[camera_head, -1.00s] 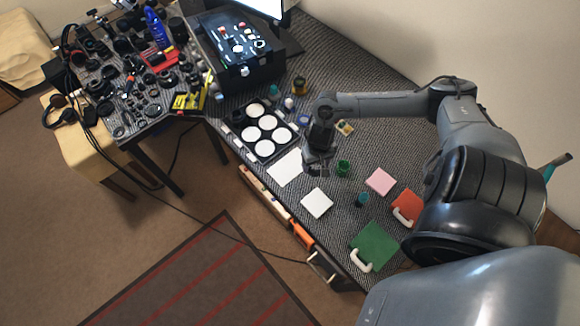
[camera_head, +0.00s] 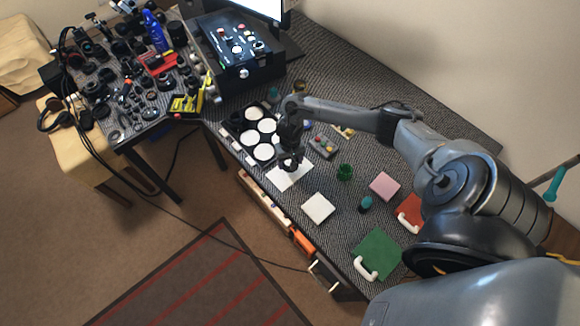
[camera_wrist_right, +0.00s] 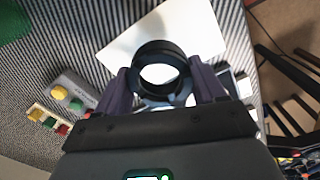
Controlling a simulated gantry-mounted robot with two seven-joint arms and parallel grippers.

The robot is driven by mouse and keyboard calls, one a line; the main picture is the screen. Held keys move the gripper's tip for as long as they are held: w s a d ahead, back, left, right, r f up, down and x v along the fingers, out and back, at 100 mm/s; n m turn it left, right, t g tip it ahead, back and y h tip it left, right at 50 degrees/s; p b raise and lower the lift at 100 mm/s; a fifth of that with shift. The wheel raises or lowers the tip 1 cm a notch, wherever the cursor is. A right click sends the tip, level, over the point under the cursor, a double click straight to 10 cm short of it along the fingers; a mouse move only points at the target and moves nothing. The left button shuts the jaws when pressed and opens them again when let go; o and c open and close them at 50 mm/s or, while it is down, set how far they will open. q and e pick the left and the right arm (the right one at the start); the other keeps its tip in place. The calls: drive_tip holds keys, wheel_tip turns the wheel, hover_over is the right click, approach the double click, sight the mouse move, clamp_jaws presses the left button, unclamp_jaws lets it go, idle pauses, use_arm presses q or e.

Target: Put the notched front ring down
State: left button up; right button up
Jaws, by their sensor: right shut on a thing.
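The notched front ring (camera_wrist_right: 158,49) is a black ring between the two fingers of my right gripper (camera_wrist_right: 160,84) in the right wrist view. The gripper is shut on it, with one finger at each side. White shows through the ring's opening. In the head view my right gripper (camera_head: 291,164) points down over the white sheet (camera_head: 283,183), near the black tray with white discs. The ring is too small and dark to pick out there. I cannot tell whether it touches the sheet. The sheet also shows in the right wrist view (camera_wrist_right: 196,30). My left gripper is not in view.
The black tray (camera_head: 236,137) with white round pads lies left of the gripper. A white square pad (camera_head: 318,208) lies in front. A black case (camera_head: 238,60) stands behind.

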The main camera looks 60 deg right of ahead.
wheel_tip(320, 180, down, 4)
drive_tip(key=shift+r+b, duration=0.15)
drive_tip(key=shift+b, duration=0.5)
drive_tip(key=shift+f, duration=0.2)
drive_tip(key=o, duration=1)
